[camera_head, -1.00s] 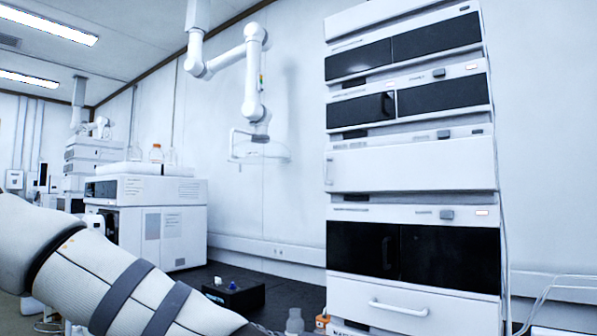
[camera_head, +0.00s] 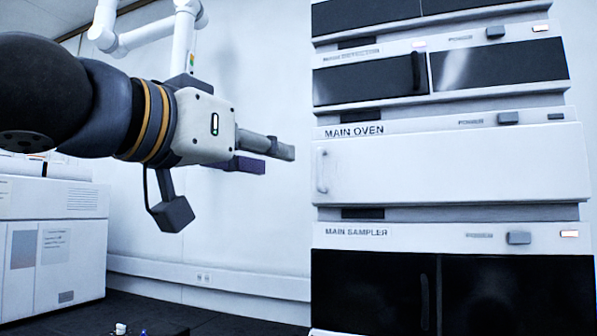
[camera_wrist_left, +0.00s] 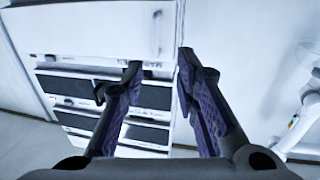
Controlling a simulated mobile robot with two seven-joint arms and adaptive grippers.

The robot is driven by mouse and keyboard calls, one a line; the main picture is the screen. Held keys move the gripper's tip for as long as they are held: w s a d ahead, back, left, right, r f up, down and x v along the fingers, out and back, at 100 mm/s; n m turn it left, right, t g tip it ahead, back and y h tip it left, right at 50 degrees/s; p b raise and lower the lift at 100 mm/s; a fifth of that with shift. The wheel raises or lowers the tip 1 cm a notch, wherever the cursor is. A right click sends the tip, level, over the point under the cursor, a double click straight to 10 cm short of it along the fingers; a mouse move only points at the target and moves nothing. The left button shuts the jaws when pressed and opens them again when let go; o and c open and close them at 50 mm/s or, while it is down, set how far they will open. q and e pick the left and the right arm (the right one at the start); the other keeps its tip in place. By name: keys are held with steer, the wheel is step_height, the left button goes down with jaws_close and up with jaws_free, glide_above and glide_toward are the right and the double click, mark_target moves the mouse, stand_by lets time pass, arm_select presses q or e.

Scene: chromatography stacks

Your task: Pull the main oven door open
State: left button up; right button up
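The main oven (camera_head: 460,165) is the white unit labelled MAIN OVEN in the stack at the right of the head view. Its door looks shut, flush with the front, and has a vertical white handle (camera_head: 321,171) near its left edge. My left gripper (camera_head: 280,156) is in front of the stack, left of the handle in the head view, with its fingers pointing right. In the left wrist view the fingers (camera_wrist_left: 158,62) are spread with nothing between them. The handle (camera_wrist_left: 157,34) shows beyond the fingertips, roughly in line with the gap. My right gripper is not in view.
Dark-fronted units stand above the oven, and the dark-fronted main sampler (camera_head: 380,285) is below. A white instrument (camera_head: 55,240) stands at left on the dark bench. A white jointed arm (camera_head: 185,40) hangs behind my left arm.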

mark_target(318, 165)
arm_select(q)
steer(key=x, duration=1.1)
steer(key=shift+d, duration=0.4)
jaws_close()
